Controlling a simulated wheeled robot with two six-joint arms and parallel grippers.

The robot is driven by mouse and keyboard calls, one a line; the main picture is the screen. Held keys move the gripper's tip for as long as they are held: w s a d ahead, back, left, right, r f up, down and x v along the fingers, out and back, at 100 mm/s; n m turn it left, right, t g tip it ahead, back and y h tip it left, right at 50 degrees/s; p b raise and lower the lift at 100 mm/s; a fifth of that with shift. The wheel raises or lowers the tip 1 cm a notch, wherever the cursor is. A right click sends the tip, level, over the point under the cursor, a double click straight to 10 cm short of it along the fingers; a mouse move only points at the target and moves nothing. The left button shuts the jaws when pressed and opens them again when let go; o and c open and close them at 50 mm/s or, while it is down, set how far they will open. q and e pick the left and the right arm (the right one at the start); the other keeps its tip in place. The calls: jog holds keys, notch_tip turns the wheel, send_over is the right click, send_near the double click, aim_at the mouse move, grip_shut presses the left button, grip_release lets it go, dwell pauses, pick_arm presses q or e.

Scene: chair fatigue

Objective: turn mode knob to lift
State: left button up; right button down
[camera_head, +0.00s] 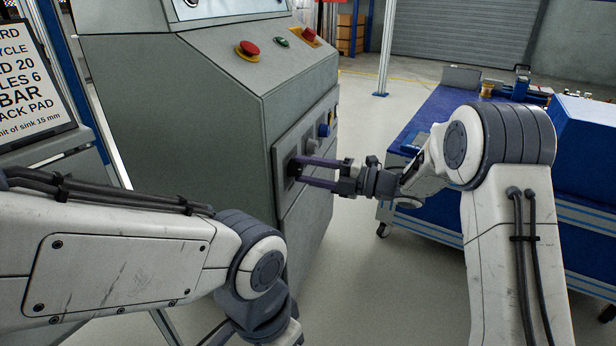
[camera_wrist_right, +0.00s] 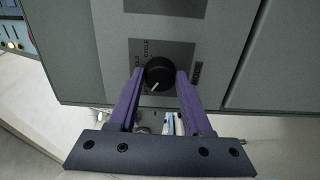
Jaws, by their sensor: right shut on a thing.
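The black round mode knob (camera_wrist_right: 160,71) sits on a grey label plate (camera_wrist_right: 150,48) on the machine's side panel. Its white pointer line points down and to the left in the right wrist view. My right gripper (camera_head: 300,170) reaches the panel from the right in the head view. Its two purple fingers are shut on the knob, one on each side. In the head view the knob is mostly hidden by the fingertips. My left arm crosses the lower left; its fingers are out of sight.
The grey machine cabinet (camera_head: 190,110) has red mushroom buttons (camera_head: 248,50) and a green button (camera_head: 282,41) on top. A blue knob (camera_head: 324,130) is farther along the side panel. A blue workbench (camera_head: 440,115) stands behind my right arm. Floor between is clear.

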jog(key=shift+s+f, duration=0.1)
dwell(0.5)
jog(key=shift+c, duration=1.7)
grip_release()
jog(key=shift+d, duration=0.4)
jog(key=p+v, duration=0.3)
jog(key=v, duration=0.6)
jog(key=shift+s+d, duration=0.2)
jog(key=shift+d, duration=0.1)
